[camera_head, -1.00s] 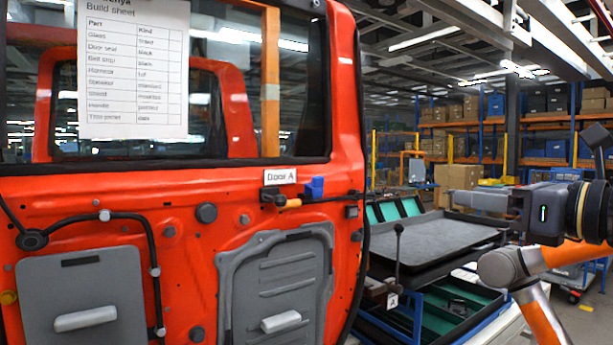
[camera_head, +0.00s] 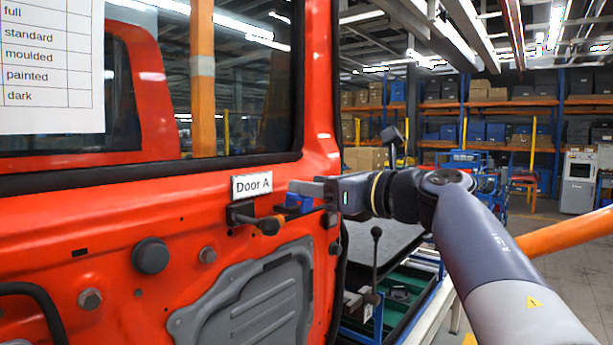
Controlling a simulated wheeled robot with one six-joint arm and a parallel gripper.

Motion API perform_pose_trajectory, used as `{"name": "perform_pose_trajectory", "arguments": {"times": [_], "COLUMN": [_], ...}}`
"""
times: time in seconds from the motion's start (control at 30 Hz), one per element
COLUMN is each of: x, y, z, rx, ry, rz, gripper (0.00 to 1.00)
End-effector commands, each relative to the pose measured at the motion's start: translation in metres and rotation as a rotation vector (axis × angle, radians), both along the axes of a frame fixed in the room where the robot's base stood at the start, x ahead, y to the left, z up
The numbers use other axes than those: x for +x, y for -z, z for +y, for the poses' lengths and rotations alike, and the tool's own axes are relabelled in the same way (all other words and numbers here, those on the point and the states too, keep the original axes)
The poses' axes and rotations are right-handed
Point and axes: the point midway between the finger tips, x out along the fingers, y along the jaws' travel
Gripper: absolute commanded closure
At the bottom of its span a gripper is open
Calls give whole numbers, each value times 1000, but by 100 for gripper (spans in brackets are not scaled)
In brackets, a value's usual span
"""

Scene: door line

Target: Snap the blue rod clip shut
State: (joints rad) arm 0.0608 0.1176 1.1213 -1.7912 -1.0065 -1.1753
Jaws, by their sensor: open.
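The blue rod clip (camera_head: 298,203) is on the red door (camera_head: 200,210), just right of the "Door A" label. My gripper (camera_head: 296,187) reaches in from the right, with its grey fingers over the upper part of the clip. The fingers partly hide the clip, so I cannot tell whether its flap is open or shut, or whether the fingers touch it. My gripper is open, though the gap between its fingers hardly shows from this side.
A black lever (camera_head: 376,255) stands by a dark tray (camera_head: 395,243) behind my arm. Open floor lies at right.

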Motion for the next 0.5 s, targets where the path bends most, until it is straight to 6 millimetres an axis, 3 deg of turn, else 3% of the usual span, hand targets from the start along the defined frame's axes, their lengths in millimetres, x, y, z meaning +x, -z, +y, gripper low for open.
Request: {"name": "perform_pose_trajectory", "arguments": {"times": [0.2,0.5], "x": [11,13], "y": [-1,0], "z": [15,16], "rx": [1,1], "ry": [-1,0], "rz": [0,0], "gripper": [51,51]}}
